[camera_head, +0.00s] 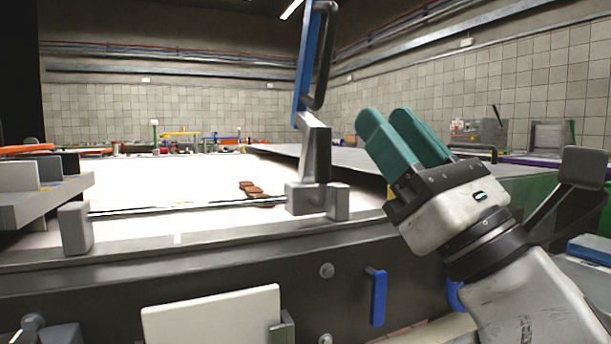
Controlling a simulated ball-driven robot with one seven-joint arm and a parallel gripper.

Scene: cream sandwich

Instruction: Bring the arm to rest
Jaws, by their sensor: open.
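My gripper (389,119) is raised in the right half of the head view, with its two teal fingers pointing up and to the left. The fingers stand a little apart with nothing between them. The white wrist and arm come up from the bottom right corner. The gripper appears in front of the right-hand grey surface, and no contact with anything shows.
Several brown biscuits (251,188) lie on the white conveyor surface (150,180). A blue and grey upright bracket (315,160) stands left of my gripper. A grey shelf (35,205) juts in at left. A blue handle (377,297) and white panel (212,318) are below.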

